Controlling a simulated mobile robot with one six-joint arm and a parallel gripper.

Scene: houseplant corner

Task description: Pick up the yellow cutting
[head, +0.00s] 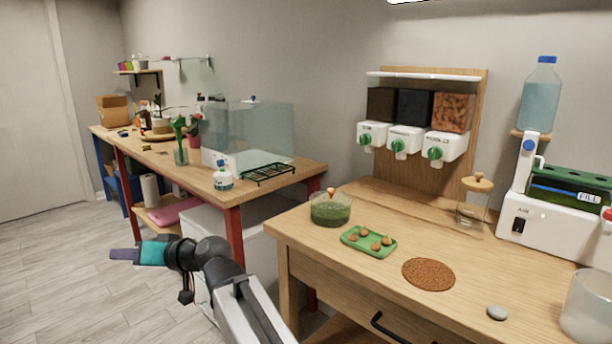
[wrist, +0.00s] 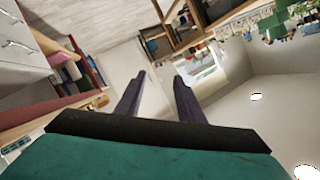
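I cannot make out a yellow cutting for certain in either view. Small items lie on the far bench (head: 255,170), too small to tell apart. A cutting with green leaves stands in a clear glass (head: 181,156) on that bench. My gripper (head: 112,254) is stretched out to the left over the floor, in front of and below the far bench. In the wrist view my gripper (wrist: 160,80) shows two dark purple fingers held apart with nothing between them.
The near table holds a green bowl (head: 331,210), a green tray (head: 355,246) with several brown lumps, a round cork mat (head: 428,275) and a glass jar (head: 472,207). A glass tank (head: 262,128) and a black rack (head: 268,174) stand on the far bench. The floor at left is clear.

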